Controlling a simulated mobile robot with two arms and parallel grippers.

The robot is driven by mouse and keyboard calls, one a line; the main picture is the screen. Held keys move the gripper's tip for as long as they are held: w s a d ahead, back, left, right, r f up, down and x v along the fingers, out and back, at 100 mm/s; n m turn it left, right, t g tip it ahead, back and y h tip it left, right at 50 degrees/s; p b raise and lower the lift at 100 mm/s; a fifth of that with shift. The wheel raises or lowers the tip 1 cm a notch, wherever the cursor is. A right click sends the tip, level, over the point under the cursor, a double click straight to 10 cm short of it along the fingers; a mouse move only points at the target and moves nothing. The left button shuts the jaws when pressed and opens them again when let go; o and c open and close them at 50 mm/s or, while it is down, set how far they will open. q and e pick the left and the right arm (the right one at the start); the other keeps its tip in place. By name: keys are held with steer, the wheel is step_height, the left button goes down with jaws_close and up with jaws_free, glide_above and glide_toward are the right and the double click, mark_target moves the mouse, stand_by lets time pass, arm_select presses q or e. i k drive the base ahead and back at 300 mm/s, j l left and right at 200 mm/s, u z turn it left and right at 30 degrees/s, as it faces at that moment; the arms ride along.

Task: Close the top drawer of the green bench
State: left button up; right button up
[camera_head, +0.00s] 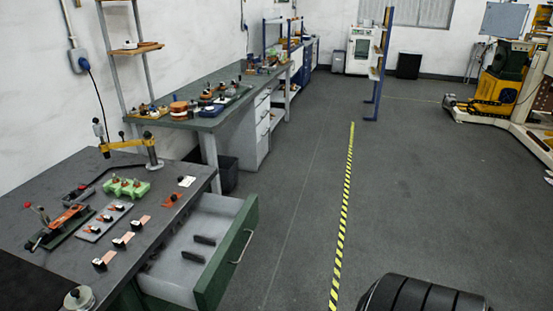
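The green bench (60,192) stands at the lower left with a dark top. Its top drawer (217,222) is pulled out to the right, over the floor. The drawer has a green front (211,280) with a silver bar handle (243,247) and a pale grey inside. Two small dark bars (204,239) lie in it, and darker items near the bench edge are partly hidden. Neither of my grippers shows in the head view.
Tools, a green block (126,187) and several small copper-coloured pieces lie on the bench top. A second bench (205,122) stands behind. Grey floor right of the drawer is clear, crossed by a yellow-black stripe (343,205). A black ribbed form (420,294) shows at the bottom right.

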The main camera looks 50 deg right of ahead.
mark_target(196, 265)
steer(key=z, duration=1.35)
